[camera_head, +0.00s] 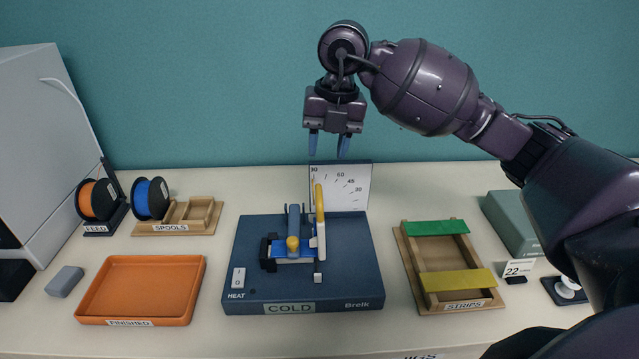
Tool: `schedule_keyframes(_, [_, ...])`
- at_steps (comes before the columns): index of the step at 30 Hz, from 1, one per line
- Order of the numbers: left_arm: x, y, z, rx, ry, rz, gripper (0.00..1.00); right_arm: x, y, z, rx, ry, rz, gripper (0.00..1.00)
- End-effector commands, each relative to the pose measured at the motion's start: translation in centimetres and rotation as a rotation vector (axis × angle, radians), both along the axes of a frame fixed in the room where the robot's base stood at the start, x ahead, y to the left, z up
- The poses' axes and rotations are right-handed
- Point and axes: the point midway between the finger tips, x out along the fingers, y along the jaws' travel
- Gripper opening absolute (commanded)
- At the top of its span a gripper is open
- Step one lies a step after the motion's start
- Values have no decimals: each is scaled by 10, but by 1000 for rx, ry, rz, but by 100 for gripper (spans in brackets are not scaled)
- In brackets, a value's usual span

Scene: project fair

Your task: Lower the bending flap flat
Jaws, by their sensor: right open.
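The bending machine (345,280) stands in the middle of the table, a dark blue base with a COLD label on its front. A yellow upright bar (319,208) rises from it in front of a white angle dial (350,184). It looks like the raised bending flap or its handle, seen nearly edge-on. A blue clamp part with a yellow knob (293,243) sits to its left. My right gripper (329,146) is open and empty, pointing down, high above and behind the machine near the dial. It touches nothing. My left gripper is not in view.
An orange FINISHED tray (142,261) is at the left, with a grey block (65,281) beside it. Spools (150,198) stand behind it. A wooden STRIPS tray (411,262) with green and yellow strips is right of the machine. A grey box (513,222) stands far right.

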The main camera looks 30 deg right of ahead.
Motion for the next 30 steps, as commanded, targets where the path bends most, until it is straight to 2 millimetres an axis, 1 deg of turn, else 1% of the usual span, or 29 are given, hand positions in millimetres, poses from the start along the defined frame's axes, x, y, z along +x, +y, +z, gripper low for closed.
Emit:
schedule_keyframes(1, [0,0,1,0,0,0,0,0,2,-9,3,4,2,41])
schedule_keyframes(9, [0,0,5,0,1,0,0,2,7,-54,3,5,3,41])
schedule_keyframes(15, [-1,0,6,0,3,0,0,4,11,-78,4,3,3,41])
schedule_keyframes(21, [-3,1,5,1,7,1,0,5,12,-89,4,1,3,41])
schedule_keyframes(29, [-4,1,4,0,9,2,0,5,12,-89,4,1,3,41])
schedule_keyframes(30, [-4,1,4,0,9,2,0,5,12,-89,4,1,3,37])
